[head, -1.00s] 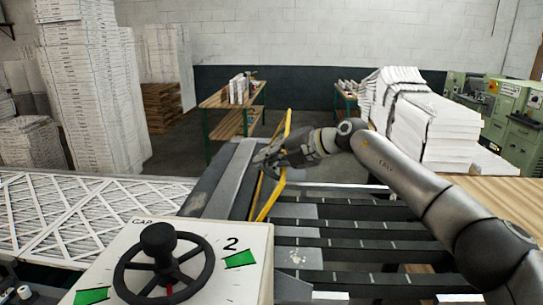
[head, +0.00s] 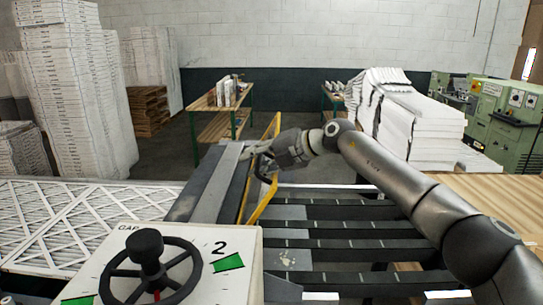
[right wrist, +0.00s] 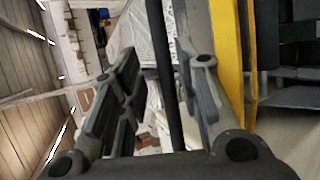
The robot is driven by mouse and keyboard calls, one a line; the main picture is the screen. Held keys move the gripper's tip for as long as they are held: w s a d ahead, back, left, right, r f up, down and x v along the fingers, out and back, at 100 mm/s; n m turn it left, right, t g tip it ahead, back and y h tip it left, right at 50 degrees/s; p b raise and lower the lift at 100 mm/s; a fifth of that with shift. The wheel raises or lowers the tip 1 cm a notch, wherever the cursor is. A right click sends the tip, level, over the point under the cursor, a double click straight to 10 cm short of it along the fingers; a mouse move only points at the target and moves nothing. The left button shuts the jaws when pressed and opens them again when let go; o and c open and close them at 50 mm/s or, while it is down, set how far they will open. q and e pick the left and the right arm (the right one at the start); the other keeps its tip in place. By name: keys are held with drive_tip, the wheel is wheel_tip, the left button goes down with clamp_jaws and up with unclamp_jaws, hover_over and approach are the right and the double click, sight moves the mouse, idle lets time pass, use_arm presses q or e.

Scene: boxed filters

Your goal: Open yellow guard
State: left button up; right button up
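The yellow guard (head: 264,203) is a thin yellow frame standing tilted along the right edge of a long grey machine bar in the head view. My right gripper (head: 256,158) is at the upper part of this frame, its arm coming from the right. In the right wrist view the gripper (right wrist: 155,90) has its two fingers apart, with a dark upright bar (right wrist: 165,70) between them. The yellow guard (right wrist: 230,60) passes just right of the right finger there. Whether the fingers touch the bar cannot be told. My left gripper is not in view.
A white control box with a black handwheel (head: 150,268) stands in front. Dark conveyor slats (head: 340,229) lie right of the guard. White filter panels (head: 70,222) lie left. Stacked white boxes (head: 425,130) and green machines (head: 505,120) stand behind right.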

drive_tip(key=v, duration=1.1)
drive_tip(key=shift+s+d+r, duration=0.15)
drive_tip(key=shift+d+r, duration=0.05)
drive_tip(key=shift+d, duration=0.1)
